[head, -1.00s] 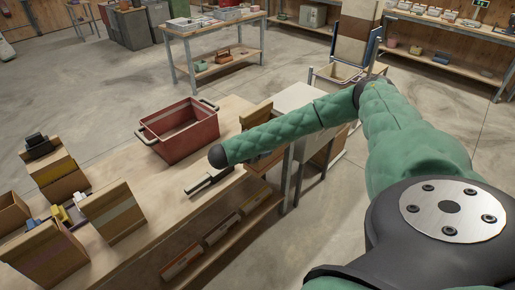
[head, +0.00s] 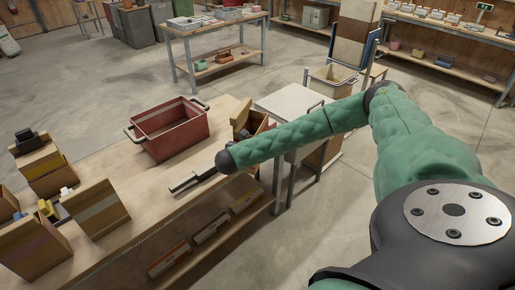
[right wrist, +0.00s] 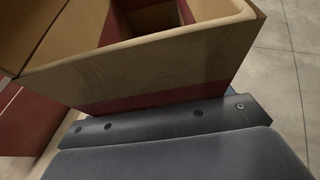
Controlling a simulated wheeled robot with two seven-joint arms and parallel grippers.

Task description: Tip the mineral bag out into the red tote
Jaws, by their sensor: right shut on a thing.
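The red tote (head: 172,140) stands on the workbench in the head view, open at the top, with dark end handles. My right arm reaches in from the right and its wrist end is right of the tote; the gripper itself is hidden there. In the right wrist view my right gripper (right wrist: 160,118) shows as a dark bar and grey pad against the near wall of a tan, open-topped bag with a dark red band (right wrist: 150,75). It is shut on this bag, apparently the mineral bag. My left gripper is not in view.
A black-handled tool (head: 193,181) lies on the workbench (head: 150,195) in front of the tote. Several tan open bags crowd its left end, and tan containers (head: 241,114) stand near my right wrist. A pale-topped stand (head: 285,101) is beyond the bench end.

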